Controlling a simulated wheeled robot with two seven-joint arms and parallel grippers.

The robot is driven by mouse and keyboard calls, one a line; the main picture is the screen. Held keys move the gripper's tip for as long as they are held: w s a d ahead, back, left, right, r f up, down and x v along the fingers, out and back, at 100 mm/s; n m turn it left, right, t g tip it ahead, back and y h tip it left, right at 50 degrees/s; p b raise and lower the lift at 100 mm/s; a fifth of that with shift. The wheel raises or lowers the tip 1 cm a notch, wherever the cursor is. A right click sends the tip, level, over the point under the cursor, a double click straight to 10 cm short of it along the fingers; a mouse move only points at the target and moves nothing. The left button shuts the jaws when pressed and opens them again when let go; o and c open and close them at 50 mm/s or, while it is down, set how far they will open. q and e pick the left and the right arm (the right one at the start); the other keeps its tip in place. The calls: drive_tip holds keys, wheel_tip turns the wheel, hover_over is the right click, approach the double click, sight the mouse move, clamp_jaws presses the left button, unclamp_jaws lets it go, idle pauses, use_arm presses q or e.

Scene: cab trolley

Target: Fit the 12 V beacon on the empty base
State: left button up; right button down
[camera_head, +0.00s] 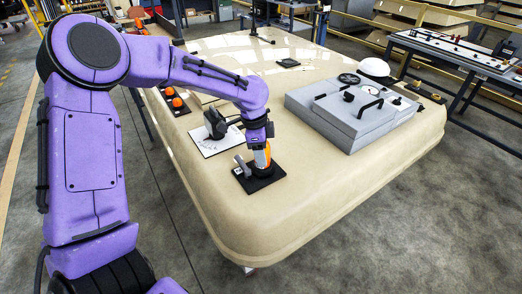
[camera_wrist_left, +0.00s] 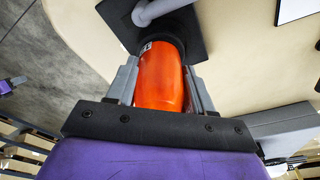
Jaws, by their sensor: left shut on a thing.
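My left gripper (camera_head: 263,150) is shut on an orange beacon (camera_wrist_left: 160,80), which also shows in the head view (camera_head: 262,158). The beacon is roughly upright over a black square base plate (camera_head: 270,179) near the cream surface's front corner. In the left wrist view, the beacon's dark collar (camera_wrist_left: 165,45) meets or hides the middle of the plate (camera_wrist_left: 192,22). I cannot tell whether it is seated. A grey tube (camera_head: 241,164) stands on the plate beside the beacon. Two more orange beacons (camera_head: 177,102) are on a dark strip at the left. My right gripper is out of view.
A white sheet (camera_head: 206,144) lies behind the base, with a dark object over it. A grey hatch unit (camera_head: 352,112) with black handles fills the right side, a white dome (camera_head: 375,67) behind it. The cream surface (camera_head: 300,200) is clear in front.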

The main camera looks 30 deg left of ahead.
use_arm(q)
drive_tip(key=shift+w+f, duration=0.25)
drive_tip(key=shift+f, duration=0.25)
drive_tip(key=shift+w+f, duration=0.25)
drive_tip(key=shift+f, duration=0.2)
drive_tip(key=shift+s+r, duration=0.15)
drive_tip(key=shift+s, duration=0.15)
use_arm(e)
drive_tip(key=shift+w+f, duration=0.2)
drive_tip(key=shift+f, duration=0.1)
use_arm(q)
drive_tip(key=shift+w+f, duration=0.2)
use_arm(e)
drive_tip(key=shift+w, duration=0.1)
use_arm(q)
drive_tip(key=shift+s, duration=0.1)
drive_tip(key=o, duration=1.2)
